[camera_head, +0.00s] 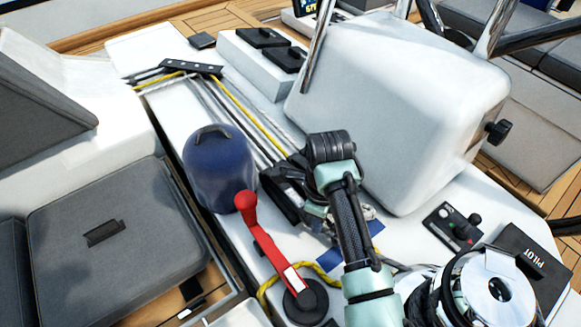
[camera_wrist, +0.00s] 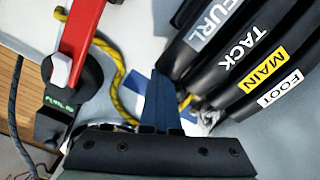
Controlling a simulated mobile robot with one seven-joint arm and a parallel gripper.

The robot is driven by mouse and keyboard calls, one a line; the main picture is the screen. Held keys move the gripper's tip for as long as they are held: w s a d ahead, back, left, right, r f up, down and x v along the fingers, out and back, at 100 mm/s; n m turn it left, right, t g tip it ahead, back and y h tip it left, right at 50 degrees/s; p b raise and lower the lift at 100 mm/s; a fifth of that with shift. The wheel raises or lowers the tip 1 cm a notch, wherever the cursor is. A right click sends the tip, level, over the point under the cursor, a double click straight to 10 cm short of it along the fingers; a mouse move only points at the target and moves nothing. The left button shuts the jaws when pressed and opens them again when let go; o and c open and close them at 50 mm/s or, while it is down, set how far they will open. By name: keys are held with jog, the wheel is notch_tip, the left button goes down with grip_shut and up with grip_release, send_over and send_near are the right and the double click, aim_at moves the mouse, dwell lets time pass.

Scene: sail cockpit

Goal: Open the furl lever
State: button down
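The furl lever (camera_wrist: 213,22) is a black lever with a white FURL label, at the top of the wrist view. It is the leftmost of several levers side by side. In the head view the black lever bank (camera_head: 280,197) is partly hidden by my arm, and I cannot single out the furl lever there. My gripper (camera_wrist: 158,132) shows as a dark bolted bar at the bottom of the wrist view. It is below and left of the levers, with no visible contact. Its fingers are not clear enough to tell whether they are open.
A red-handled lever (camera_head: 262,240) stands left of my gripper, near a blue covered winch (camera_head: 218,168). Yellow rope (camera_head: 268,290) lies on the deck. A bare-topped winch (camera_head: 490,290) and a small joystick panel (camera_head: 452,226) are at right. A white pedestal (camera_head: 400,110) rises behind.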

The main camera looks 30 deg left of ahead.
jog(key=shift+a, duration=0.1)
jog(key=shift+a+r+p, duration=0.15)
jog(key=shift+r+p, duration=0.55)
jog(key=shift+p, duration=0.15)
jog(key=shift+a+r+p, duration=0.2)
jog(key=shift+r+p, duration=0.15)
jog(key=shift+r, duration=0.1)
